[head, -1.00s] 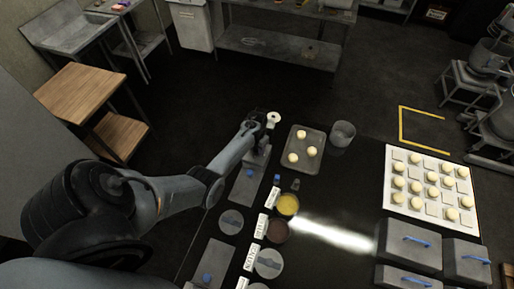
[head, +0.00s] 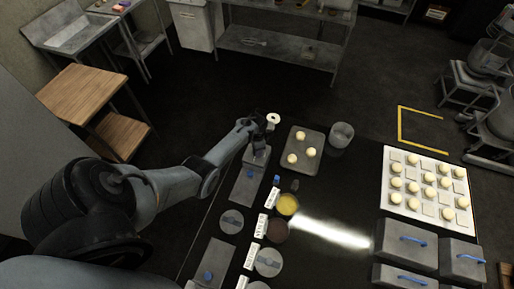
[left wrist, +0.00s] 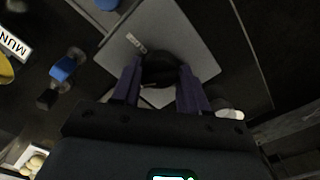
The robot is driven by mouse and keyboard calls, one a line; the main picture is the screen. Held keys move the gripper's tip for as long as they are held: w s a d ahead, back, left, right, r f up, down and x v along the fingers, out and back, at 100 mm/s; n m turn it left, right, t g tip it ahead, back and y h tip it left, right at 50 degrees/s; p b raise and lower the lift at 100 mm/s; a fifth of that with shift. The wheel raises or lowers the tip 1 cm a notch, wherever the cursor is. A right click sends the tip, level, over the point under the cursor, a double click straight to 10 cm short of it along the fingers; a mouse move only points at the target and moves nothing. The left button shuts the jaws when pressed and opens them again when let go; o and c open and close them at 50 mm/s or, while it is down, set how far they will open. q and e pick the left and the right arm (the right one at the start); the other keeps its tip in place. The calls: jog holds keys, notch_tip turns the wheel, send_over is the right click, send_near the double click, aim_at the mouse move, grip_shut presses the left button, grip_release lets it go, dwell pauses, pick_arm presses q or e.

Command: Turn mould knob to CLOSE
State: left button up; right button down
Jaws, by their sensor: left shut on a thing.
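In the left wrist view a dark round knob (left wrist: 160,68) sits on a grey plate (left wrist: 190,35) between my left gripper's (left wrist: 158,88) two fingers. The gripper is shut on this knob. A small label (left wrist: 136,42) lies on the plate beside the knob, too blurred to read. In the head view my left gripper (head: 259,140) reaches down over a grey box (head: 257,158) at the far left of the dark counter, and hides the knob. The knob's exact setting cannot be told. My right gripper is not in view.
A tray with several dough balls (head: 317,137) and a clear container (head: 341,133) stand right of the gripper. A blue-topped item (head: 276,180), a yellow-filled bowl (head: 287,204) and white name cards (head: 272,197) lie nearer. A white board (head: 386,190) holds more dough.

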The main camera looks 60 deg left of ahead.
pick_arm(q)
jog(key=m, duration=0.2)
jog(key=shift+m, duration=0.4)
jog(key=m, duration=0.2)
jog(key=shift+m, duration=0.4)
jog(key=m, duration=0.3)
jog(key=shift+m+b, duration=0.55)
jog(key=shift+m, duration=1.15)
jog(key=o, duration=1.1)
jog(key=shift+r, duration=0.1)
